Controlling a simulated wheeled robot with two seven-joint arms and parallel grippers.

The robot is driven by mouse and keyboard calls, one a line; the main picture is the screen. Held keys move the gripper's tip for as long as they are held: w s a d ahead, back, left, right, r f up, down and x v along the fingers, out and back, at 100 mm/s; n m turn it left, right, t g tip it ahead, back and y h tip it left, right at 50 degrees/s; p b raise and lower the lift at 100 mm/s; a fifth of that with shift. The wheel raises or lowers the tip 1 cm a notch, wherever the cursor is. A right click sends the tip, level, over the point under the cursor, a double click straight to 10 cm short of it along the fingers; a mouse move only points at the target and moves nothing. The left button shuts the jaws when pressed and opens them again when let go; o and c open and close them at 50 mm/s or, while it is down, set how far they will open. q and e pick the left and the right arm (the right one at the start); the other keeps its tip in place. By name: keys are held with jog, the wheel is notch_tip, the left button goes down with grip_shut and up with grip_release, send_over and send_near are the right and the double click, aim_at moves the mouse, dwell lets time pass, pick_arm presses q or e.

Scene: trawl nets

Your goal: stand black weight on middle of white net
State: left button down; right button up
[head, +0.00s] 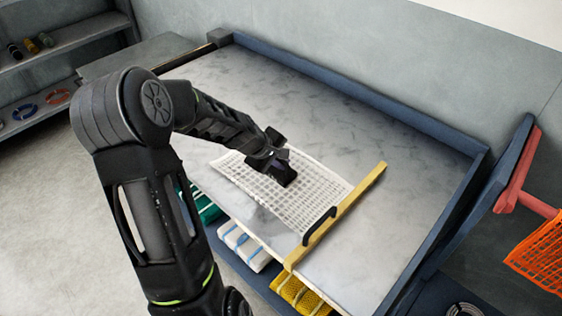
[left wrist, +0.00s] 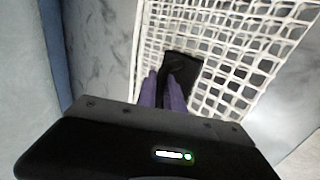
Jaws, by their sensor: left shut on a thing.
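The white net (head: 300,186) lies flat on the grey table, its mesh also filling much of the left wrist view (left wrist: 235,60). My left gripper (head: 272,165) is over the middle of the net. In the left wrist view its two purple-grey fingers (left wrist: 166,92) are shut on the black weight (left wrist: 183,68). The weight is a dark block at the net, also seen below the fingers in the head view (head: 282,174). I cannot tell whether it touches the mesh. My right gripper is not in view.
A wooden bar (head: 338,218) with a black handle (head: 319,226) lies along the net's right end. Blue raised edges (head: 350,98) border the grey table (head: 400,190). Folded nets (head: 243,246) sit below the front edge. An orange net (head: 543,255) hangs at the right.

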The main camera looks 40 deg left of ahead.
pick_arm(q)
jog(key=c, duration=1.9)
grip_release()
jog(key=shift+s+d+f, duration=0.15)
jog(key=shift+s+f, duration=0.3)
jog(key=shift+f, duration=0.25)
jog(key=o, duration=0.4)
jog(key=shift+o, duration=0.2)
jog(key=shift+r+p, duration=0.85)
jog(key=b+v, duration=0.1)
jog(key=v, duration=1.1)
jog(key=shift+w+a, duration=0.2)
jog(key=shift+w, duration=0.15)
jog(key=shift+r, duration=0.15)
